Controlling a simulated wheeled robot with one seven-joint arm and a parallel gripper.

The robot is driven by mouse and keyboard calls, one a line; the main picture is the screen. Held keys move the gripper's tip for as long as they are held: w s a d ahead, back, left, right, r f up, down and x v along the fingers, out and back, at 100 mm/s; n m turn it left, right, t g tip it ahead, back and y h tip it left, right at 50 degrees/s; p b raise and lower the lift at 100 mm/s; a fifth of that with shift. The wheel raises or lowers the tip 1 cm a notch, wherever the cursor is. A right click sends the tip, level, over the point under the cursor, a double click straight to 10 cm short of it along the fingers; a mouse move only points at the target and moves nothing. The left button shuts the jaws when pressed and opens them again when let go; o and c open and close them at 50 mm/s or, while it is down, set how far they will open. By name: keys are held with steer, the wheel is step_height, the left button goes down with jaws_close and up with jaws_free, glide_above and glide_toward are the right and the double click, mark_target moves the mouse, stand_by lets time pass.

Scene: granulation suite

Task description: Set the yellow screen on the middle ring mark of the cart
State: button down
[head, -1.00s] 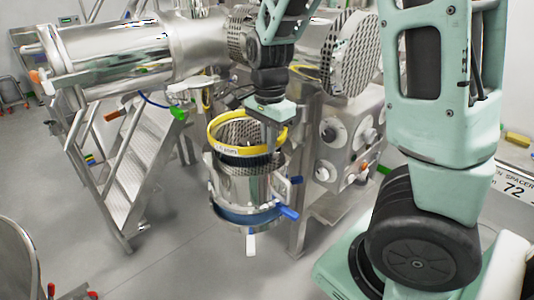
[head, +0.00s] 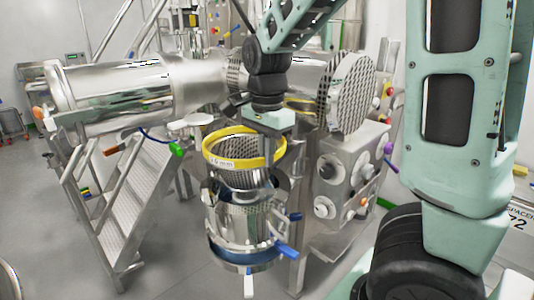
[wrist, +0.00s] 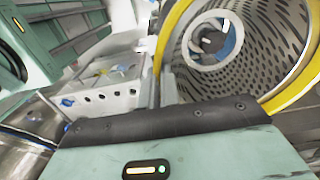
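The yellow screen (head: 213,158) is a perforated metal basket with a yellow rim and a small printed label. It hangs upright just above an open steel housing (head: 232,225) in the head view. My gripper (head: 285,150) points down at the right side of the rim and is shut on it. In the wrist view the rim (wrist: 290,98) and the basket's slotted inside fill the right, with my gripper's fingers (wrist: 159,88) at its left edge. I cannot make out the cart or its ring marks in either view.
The housing has blue handles (head: 286,251). A steel panel with knobs (head: 345,180) stands close on the right, and a horizontal steel drum (head: 115,92) is behind. Metal steps (head: 120,200) stand left. Grey floor is open at lower left.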

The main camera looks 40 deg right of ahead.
steer(key=shift+r+p, duration=2.25)
steer(key=shift+r, duration=0.25)
steer(key=shift+s, duration=0.1)
